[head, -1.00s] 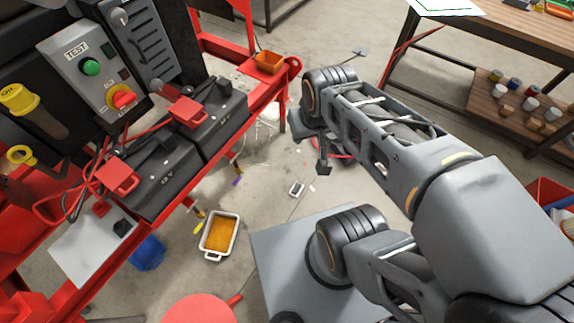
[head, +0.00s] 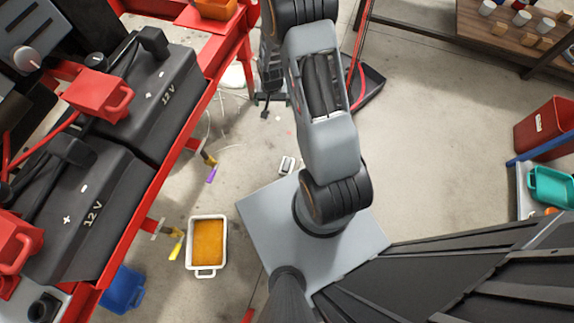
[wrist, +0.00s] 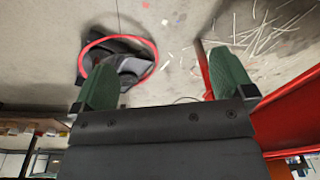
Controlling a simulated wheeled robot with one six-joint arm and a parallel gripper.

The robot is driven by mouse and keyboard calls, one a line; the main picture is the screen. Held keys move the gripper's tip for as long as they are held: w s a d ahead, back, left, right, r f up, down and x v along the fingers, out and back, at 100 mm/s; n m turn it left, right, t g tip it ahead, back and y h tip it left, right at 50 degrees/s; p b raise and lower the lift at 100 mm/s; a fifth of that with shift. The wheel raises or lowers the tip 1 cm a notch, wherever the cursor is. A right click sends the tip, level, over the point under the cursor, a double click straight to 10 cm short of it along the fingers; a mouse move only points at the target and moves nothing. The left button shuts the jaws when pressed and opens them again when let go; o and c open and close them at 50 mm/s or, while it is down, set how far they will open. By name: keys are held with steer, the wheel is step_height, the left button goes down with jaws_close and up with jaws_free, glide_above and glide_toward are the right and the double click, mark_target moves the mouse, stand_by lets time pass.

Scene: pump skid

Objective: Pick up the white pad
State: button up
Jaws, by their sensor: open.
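A small whitish rectangular thing (head: 286,165) with a darker middle lies on the concrete floor, just beyond the back edge of my grey base plate. I cannot tell whether it is the white pad, and no other clear pad shows. My gripper shows in the wrist view (wrist: 165,82) with its two green fingers wide apart and nothing between them. In the head view my gripper (head: 268,100) is partly hidden by my arm, above the floor beside the red frame. I cannot make out the whitish thing in the wrist view.
A red frame (head: 190,125) with black batteries (head: 150,95) stands at left. A white tray of orange liquid (head: 195,263) and a blue container (head: 122,290) are below it. A dark item with a red loop (wrist: 148,45) lies on the floor. Open floor is at right.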

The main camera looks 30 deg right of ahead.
step_height(320, 180, down, 17)
steer(key=s+d+m+b, duration=0.1)
steer(key=s+b, duration=0.1)
steer(key=b, duration=0.2)
steer(key=m+g+b, duration=0.1)
steer(key=m+b, duration=0.1)
steer(key=b, duration=0.7)
glide_above(287, 164)
step_height(287, 164, down, 25)
steer(key=shift+w+a+r, duration=0.1)
steer(key=shift+w+r, duration=0.05)
steer(key=shift+r, duration=0.05)
steer(key=shift+f+b, duration=1.65)
steer(key=shift+f, duration=1.65)
steer(key=c, duration=1)
